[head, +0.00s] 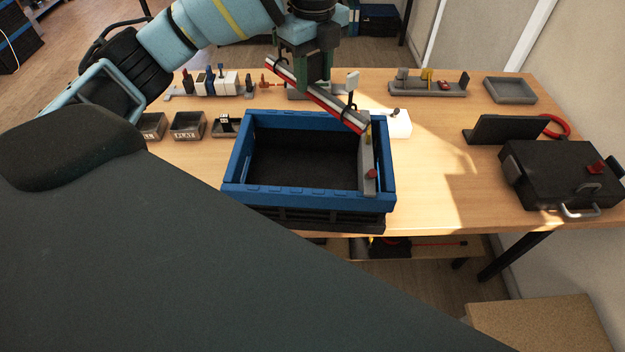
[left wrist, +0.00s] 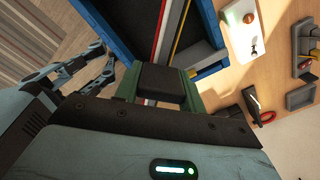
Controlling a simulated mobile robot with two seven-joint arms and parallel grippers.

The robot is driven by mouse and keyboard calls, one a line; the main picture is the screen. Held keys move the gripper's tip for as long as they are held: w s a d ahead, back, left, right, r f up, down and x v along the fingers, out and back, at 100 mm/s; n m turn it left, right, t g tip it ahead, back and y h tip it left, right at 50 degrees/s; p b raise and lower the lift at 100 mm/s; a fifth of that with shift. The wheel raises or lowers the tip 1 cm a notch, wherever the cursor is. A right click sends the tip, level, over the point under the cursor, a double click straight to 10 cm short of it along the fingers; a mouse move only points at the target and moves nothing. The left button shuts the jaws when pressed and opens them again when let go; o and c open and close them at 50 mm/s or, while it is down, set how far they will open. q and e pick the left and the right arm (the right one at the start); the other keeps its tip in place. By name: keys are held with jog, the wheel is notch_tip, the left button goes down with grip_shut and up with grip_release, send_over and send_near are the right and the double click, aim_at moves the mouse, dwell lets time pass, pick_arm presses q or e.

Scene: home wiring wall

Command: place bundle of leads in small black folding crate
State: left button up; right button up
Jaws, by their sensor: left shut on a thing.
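My left gripper (head: 308,82) has green fingers and is shut on the bundle of leads (head: 335,108). The bundle is a long, straight strip of red, white and dark leads, tilted down to the right. It hangs above the back right part of the small black folding crate (head: 240,172), which has a blue rim and a dark, open inside. In the left wrist view the bundle (left wrist: 164,32) runs up from between the green fingers (left wrist: 158,88), beside the crate's blue edge (left wrist: 105,28).
A black case (head: 560,175) and a dark panel (head: 505,129) are at right. The table between crate and case is clear.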

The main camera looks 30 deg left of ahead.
pick_arm(q)
jog(key=shift+f+b, duration=1.05)
jog(key=shift+f, duration=12.8)
pick_arm(e)
jog(key=shift+s+a+f+g, duration=0.1)
jog(key=shift+s+f+g, duration=0.1)
jog(key=shift+s+f, duration=0.45)
jog(key=shift+s+f+g, duration=0.2)
jog(key=shift+s+f, duration=0.25)
jog(key=shift+f, duration=0.4)
pick_arm(q)
jog(key=shift+f, duration=0.2)
jog(key=o, duration=1.1)
jog(key=shift+r, duration=0.1)
notch_tip(320, 180, up, 12)
jog(key=shift+p, duration=0.45)
pick_arm(e)
jog(key=shift+w+r, duration=0.4)
jog(key=shift+r, duration=0.25)
